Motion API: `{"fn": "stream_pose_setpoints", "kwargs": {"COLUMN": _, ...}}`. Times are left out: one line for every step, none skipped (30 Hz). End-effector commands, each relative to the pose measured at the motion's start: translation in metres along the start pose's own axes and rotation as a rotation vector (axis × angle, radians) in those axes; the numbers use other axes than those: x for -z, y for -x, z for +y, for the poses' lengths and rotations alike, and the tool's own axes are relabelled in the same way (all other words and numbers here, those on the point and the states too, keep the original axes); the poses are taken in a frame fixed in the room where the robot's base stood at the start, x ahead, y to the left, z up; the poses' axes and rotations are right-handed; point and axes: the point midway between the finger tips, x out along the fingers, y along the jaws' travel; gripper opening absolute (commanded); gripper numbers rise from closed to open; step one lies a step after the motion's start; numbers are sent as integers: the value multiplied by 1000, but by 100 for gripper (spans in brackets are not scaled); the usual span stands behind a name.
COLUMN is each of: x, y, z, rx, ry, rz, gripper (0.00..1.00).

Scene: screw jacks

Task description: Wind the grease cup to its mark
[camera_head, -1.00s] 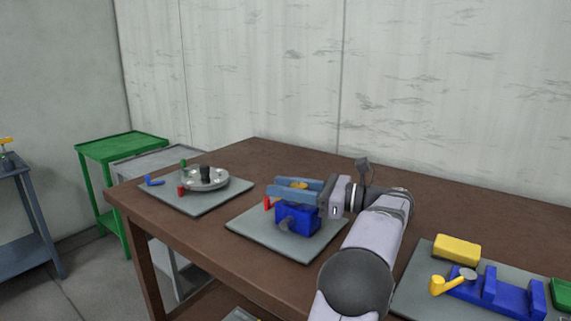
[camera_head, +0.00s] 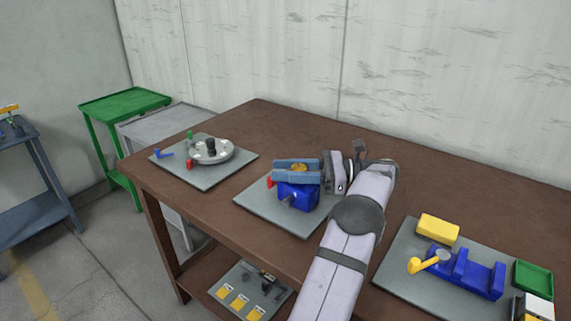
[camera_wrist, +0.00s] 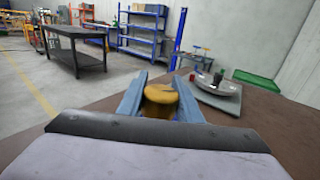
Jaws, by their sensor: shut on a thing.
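The yellow grease cup (camera_head: 299,168) is a round knob on top of a blue block (camera_head: 299,197), which stands on a grey plate (camera_head: 258,213). In the wrist view the cup (camera_wrist: 160,97) sits between the two blue-grey fingers of my gripper (camera_wrist: 161,82). My gripper (camera_head: 282,172) reaches in from the right, level above the block, and is shut on the cup. Part of the cup is hidden by the near finger. A small red part (camera_head: 269,182) shows at the left of the block. I cannot make out the mark.
A plate with a round grey disc (camera_head: 213,151) stands to the left. On the right, another plate (camera_head: 396,265) carries a blue fixture (camera_head: 470,275), a yellow block (camera_head: 438,228) and a green tray (camera_head: 533,278). Bare brown tabletop (camera_head: 268,122) lies behind.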

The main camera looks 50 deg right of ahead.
Motion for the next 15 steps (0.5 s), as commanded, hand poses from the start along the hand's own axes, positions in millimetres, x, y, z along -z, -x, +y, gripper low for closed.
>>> {"fn": "stream_pose_setpoints", "kwargs": {"x": 6, "y": -1, "z": 1, "rx": -7, "ry": -11, "rz": 3, "gripper": 9}}
{"fn": "stream_pose_setpoints", "kwargs": {"x": 6, "y": -1, "z": 1, "rx": -8, "ry": -12, "rz": 3, "gripper": 9}}
{"fn": "stream_pose_setpoints", "kwargs": {"x": 6, "y": -1, "z": 1, "rx": -8, "ry": -12, "rz": 3, "gripper": 9}}
{"fn": "stream_pose_setpoints", "kwargs": {"x": 6, "y": -1, "z": 2, "rx": -8, "ry": -12, "rz": 3, "gripper": 9}}
{"fn": "stream_pose_setpoints", "kwargs": {"x": 6, "y": -1, "z": 2, "rx": -8, "ry": -12, "rz": 3, "gripper": 9}}
{"fn": "stream_pose_setpoints", "kwargs": {"x": 6, "y": -1, "z": 2, "rx": -8, "ry": -12, "rz": 3, "gripper": 9}}
{"fn": "stream_pose_setpoints", "kwargs": {"x": 7, "y": -1, "z": 2, "rx": -8, "ry": -12, "rz": 3, "gripper": 9}}
{"fn": "stream_pose_setpoints", "kwargs": {"x": 7, "y": -1, "z": 2, "rx": -8, "ry": -12, "rz": 3, "gripper": 9}}
{"fn": "stream_pose_setpoints", "kwargs": {"x": 7, "y": -1, "z": 2, "rx": -8, "ry": -13, "rz": 3, "gripper": 9}}
{"fn": "stream_pose_setpoints", "kwargs": {"x": 7, "y": -1, "z": 2, "rx": -8, "ry": -13, "rz": 3, "gripper": 9}}
{"fn": "stream_pose_setpoints", "kwargs": {"x": 7, "y": -1, "z": 2, "rx": -8, "ry": -13, "rz": 3, "gripper": 34}}
{"fn": "stream_pose_setpoints", "kwargs": {"x": 7, "y": -1, "z": 2, "rx": -8, "ry": -13, "rz": 3, "gripper": 44}}
{"fn": "stream_pose_setpoints", "kwargs": {"x": 7, "y": -1, "z": 1, "rx": -7, "ry": -13, "rz": 3, "gripper": 50}}
{"fn": "stream_pose_setpoints", "kwargs": {"x": 6, "y": 0, "z": 1, "rx": -7, "ry": -12, "rz": 3, "gripper": 50}}
{"fn": "stream_pose_setpoints", "kwargs": {"x": 6, "y": 0, "z": 1, "rx": -7, "ry": -11, "rz": 3, "gripper": 50}}
